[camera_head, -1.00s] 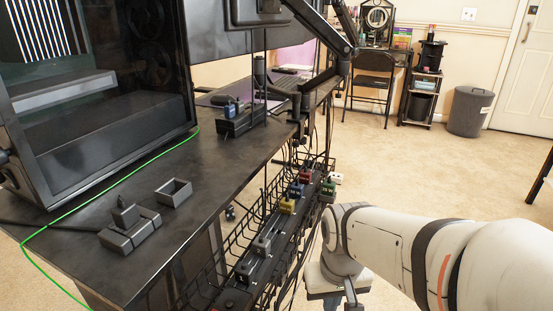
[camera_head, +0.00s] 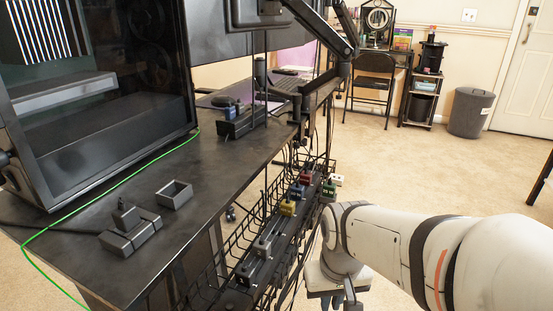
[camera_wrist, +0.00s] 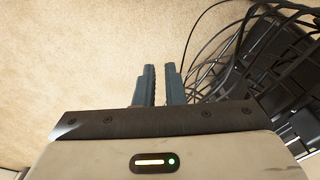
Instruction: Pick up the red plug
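The red plug (camera_head: 306,177) is small and dark red. It sits in the row of plugs on the power strip in the wire tray beside the desk, behind the blue plug. My gripper (camera_head: 338,302) hangs in front of the tray, nearer the camera and lower in the picture than the red plug, and apart from it. In the wrist view my gripper's fingers (camera_wrist: 161,70) are parted by a narrow gap with nothing between them, over carpet. The red plug cannot be made out in the wrist view.
A blue plug (camera_head: 296,191), a yellow plug (camera_head: 287,208) and a green plug (camera_head: 328,191) crowd near the red one. Black cables (camera_wrist: 235,50) loop right of my fingers in the wrist view. The desk (camera_head: 205,190) edge borders the tray. Open carpet (camera_head: 415,165) lies right.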

